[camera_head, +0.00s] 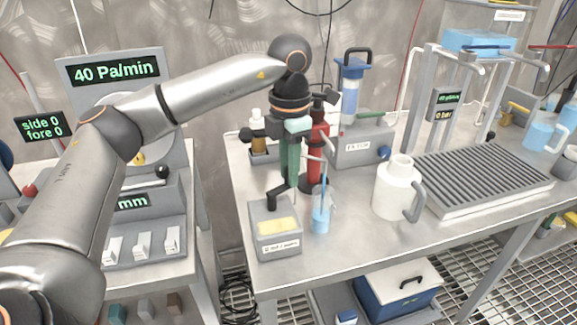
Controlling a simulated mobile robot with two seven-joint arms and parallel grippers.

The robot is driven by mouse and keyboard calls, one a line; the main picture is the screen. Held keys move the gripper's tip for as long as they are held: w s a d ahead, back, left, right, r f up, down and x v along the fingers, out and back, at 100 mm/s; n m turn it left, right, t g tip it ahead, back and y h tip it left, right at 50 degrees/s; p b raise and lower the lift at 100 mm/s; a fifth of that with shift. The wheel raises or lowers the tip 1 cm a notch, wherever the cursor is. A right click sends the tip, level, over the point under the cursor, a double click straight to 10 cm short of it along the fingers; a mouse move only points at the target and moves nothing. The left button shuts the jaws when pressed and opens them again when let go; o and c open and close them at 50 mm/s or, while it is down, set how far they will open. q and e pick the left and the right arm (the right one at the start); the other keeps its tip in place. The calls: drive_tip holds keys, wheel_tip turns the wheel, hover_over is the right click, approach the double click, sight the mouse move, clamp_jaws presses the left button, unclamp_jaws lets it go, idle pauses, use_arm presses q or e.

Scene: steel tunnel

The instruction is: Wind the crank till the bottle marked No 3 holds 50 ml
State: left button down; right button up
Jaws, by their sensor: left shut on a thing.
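My left gripper (297,126) reaches down from the arm at upper left and is shut on a pale teal piece, apparently the crank's handle, on top of a dark green upright device (291,160). The wrist hides much of the crank. The device stands by a grey box (277,232) with a yellow panel and a small label that I cannot read clearly. My right gripper is not in view.
A white jug (396,188) and a ribbed grey rack (483,178) stand to the right on the table. A red cylinder (318,150) and a grey box with a blue-topped column (358,142) stand behind. Displays (116,70) are at left. The front table edge is close.

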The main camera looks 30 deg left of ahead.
use_arm(q)
drive_tip(key=c, duration=0.7)
unclamp_jaws()
wheel_tip(320, 180, up, 13)
drive_tip(key=p, duration=0.3)
drive_tip(key=shift+f+p, duration=0.2)
drive_tip(key=shift+p, duration=0.1)
